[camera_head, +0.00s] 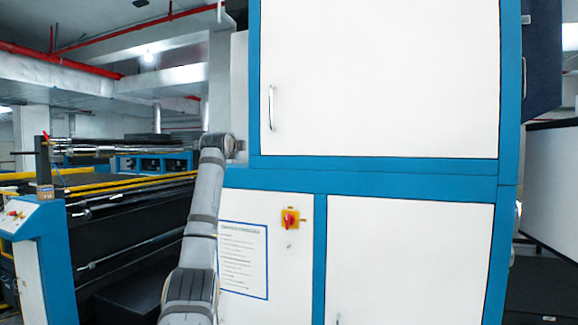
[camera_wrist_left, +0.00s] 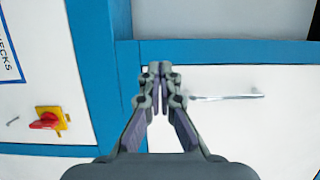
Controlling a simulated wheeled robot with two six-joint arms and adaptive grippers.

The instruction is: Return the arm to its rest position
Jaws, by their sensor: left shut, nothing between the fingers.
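My left arm (camera_head: 203,220) rises from the bottom of the head view, left of the white and blue cabinet. Its upper end reaches the cabinet's left edge; the gripper itself is not clear there. In the left wrist view my left gripper (camera_wrist_left: 159,70) has its fingertips together with nothing between them. It appears in front of the blue frame and a white door. I cannot tell its distance from the cabinet. My right arm and gripper are not in view.
The cabinet has a white upper door (camera_head: 380,80) with a handle (camera_head: 270,107), a red and yellow switch (camera_head: 290,218) and a posted sheet (camera_head: 243,262). In the left wrist view a door handle (camera_wrist_left: 225,97) is right of the fingers. A roller machine (camera_head: 130,220) stands left.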

